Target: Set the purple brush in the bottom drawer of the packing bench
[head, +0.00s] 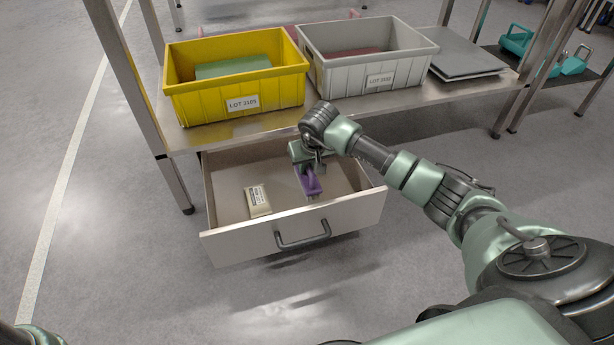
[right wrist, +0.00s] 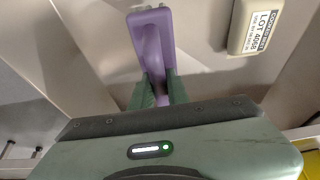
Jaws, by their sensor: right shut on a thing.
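The purple brush (head: 309,184) is in my right gripper (head: 308,172), over the inside of the open drawer (head: 230,179) under the packing bench (head: 190,134). In the right wrist view the brush (right wrist: 150,40) sits between the two green fingers of my right gripper (right wrist: 159,92), which are shut on it. Whether the brush touches the drawer floor I cannot tell. The drawer has a grey handle (head: 303,236) on its front. A small part of my left arm shows at the bottom left; its gripper is out of view.
A cream labelled box (head: 258,200) lies in the drawer, left of the brush; it also shows in the right wrist view (right wrist: 257,27). A yellow bin (head: 237,104) and a grey bin (head: 366,74) stand on the bench, with flat grey panels (head: 466,60) at right.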

